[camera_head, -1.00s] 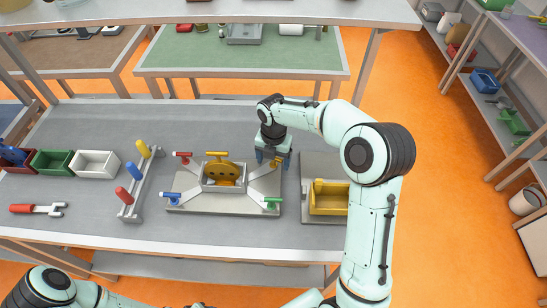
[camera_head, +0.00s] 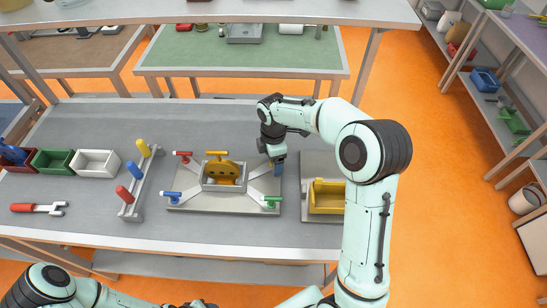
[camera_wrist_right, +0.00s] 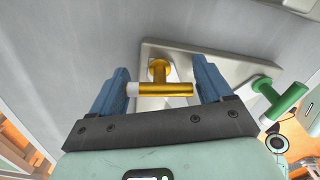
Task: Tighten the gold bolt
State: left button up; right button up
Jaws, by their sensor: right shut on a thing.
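The gold bolt (camera_wrist_right: 160,88), with a T-shaped handle and one white end, stands at a corner of the grey fixture plate (camera_wrist_right: 150,50) in the right wrist view. My right gripper (camera_wrist_right: 160,85) has its blue fingers at the two ends of the gold handle and is shut on it. In the head view my right gripper (camera_head: 277,168) is at the back right corner of the fixture and hides the gold bolt. My left gripper is not in view; only part of that arm shows at the bottom left.
The fixture also carries red (camera_head: 182,154), blue (camera_head: 170,195) and green (camera_head: 271,201) handled bolts around a central box (camera_head: 222,188) with a gold part. A yellow bin (camera_head: 330,200) stands to the right. A tool rack (camera_head: 128,212) and a red-handled tool (camera_head: 25,208) are left.

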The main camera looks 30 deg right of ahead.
jog(key=m, duration=0.4)
jog(key=shift+a+m, duration=0.1)
jog(key=shift+m, duration=0.2)
jog(key=m, duration=0.5)
jog(key=shift+m, duration=0.3)
jog(key=m, duration=0.4)
jog(key=shift+b, duration=0.35)
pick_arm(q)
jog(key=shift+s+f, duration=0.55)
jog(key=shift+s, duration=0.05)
pick_arm(e)
jog(key=shift+m, duration=2.5)
jog(key=o, duration=0.7)
